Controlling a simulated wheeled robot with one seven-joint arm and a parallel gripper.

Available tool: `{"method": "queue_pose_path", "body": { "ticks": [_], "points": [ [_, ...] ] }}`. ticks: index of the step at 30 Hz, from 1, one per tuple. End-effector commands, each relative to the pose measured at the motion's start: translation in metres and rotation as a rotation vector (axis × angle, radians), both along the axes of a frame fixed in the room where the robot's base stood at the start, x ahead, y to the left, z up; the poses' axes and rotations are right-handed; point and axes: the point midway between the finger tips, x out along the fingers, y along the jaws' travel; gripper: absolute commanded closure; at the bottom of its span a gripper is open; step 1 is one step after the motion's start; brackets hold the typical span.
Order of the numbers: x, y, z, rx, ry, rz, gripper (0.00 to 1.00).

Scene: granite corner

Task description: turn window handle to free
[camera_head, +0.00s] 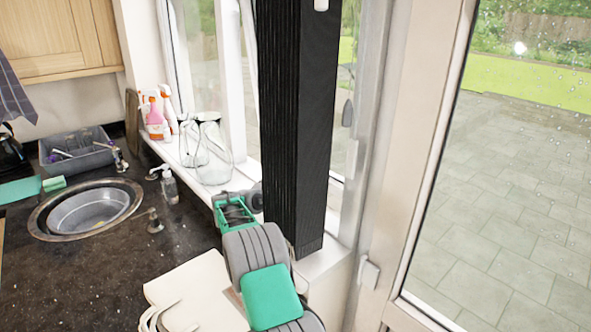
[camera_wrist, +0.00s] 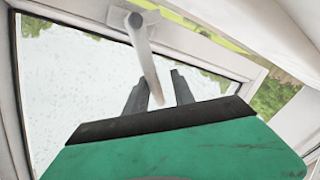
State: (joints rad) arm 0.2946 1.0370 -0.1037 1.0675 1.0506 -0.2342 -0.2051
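The window handle (camera_wrist: 145,50) is a pale lever in the wrist view, mounted on the white window frame at the top. Its bar slants down and slightly right. My gripper (camera_wrist: 159,79) is open, with one dark finger on each side of the bar's lower end. I cannot tell whether either finger touches the bar. In the head view, the green and grey wrist part of my arm is low by the sill, and the fingertips are hidden behind a black column. I cannot make out the handle in the head view.
Glass jars (camera_head: 213,152) and spray bottles (camera_head: 155,120) stand on the sill left of my arm. A round sink (camera_head: 60,230), a grey dish rack (camera_head: 104,155) and a soap dispenser (camera_head: 169,185) are on the dark counter. A cream bag (camera_head: 195,292) lies near the front.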

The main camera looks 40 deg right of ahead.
Motion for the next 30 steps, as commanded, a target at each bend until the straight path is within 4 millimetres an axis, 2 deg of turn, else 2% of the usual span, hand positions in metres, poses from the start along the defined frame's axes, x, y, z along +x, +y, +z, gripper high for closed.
{"method": "queue_pose_path", "body": {
  "ticks": [1,10,30],
  "points": [
    [-0.0025,-0.0030,-0.0001,0.002,0.000,-0.003,0.76],
    [-0.0030,-0.0041,0.0000,0.005,-0.002,-0.001,1.00],
    [0.0006,-0.0005,-0.0014,0.005,-0.002,0.006,1.00]
  ]
}}
